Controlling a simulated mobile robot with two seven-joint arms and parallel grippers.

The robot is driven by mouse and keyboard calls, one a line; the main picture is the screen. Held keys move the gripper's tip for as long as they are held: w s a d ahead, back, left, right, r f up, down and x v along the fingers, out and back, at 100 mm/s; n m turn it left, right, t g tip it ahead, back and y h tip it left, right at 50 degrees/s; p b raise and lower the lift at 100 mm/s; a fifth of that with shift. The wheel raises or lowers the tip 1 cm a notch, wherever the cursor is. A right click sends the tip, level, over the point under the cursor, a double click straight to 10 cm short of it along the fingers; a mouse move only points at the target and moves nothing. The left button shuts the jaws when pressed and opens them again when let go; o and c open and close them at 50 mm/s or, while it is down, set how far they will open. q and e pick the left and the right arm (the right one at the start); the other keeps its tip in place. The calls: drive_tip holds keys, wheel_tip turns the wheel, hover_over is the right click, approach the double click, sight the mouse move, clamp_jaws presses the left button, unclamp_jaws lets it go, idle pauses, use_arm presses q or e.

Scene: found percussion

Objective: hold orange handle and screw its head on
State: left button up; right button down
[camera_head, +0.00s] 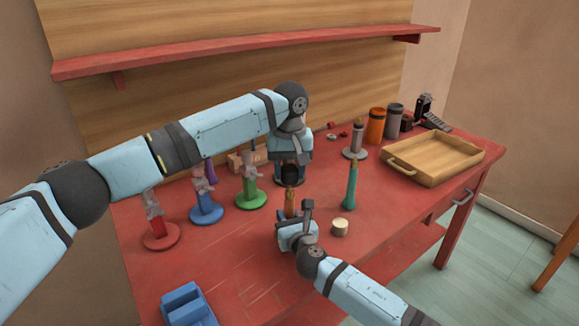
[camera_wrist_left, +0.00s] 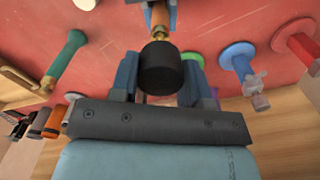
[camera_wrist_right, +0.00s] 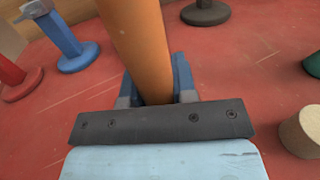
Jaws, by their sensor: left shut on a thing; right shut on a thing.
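The orange handle (camera_head: 290,203) stands roughly upright over the front middle of the red table. My right gripper (camera_head: 291,222) is shut on it; the handle also shows between the fingers in the right wrist view (camera_wrist_right: 137,45). My left gripper (camera_wrist_left: 158,75), above the handle, is shut on a black cylindrical head (camera_wrist_left: 160,68). The head also shows in the head view (camera_head: 289,174), directly above the handle's brass-coloured tip (camera_wrist_left: 159,38). Head and tip look closely in line. I cannot tell whether the thread is engaged.
A teal handle (camera_head: 350,187) stands to the right, with a short wooden cylinder (camera_head: 340,228) nearer the front. Green (camera_head: 251,198), blue (camera_head: 207,212) and red (camera_head: 161,236) stands are to the left. A wooden tray (camera_head: 462,153) sits at right, a blue block (camera_head: 187,305) front left.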

use_arm(q)
drive_tip(key=shift+f, duration=0.1)
drive_tip(key=shift+f, duration=0.75)
drive_tip(key=shift+f, duration=0.6)
idle(0.3)
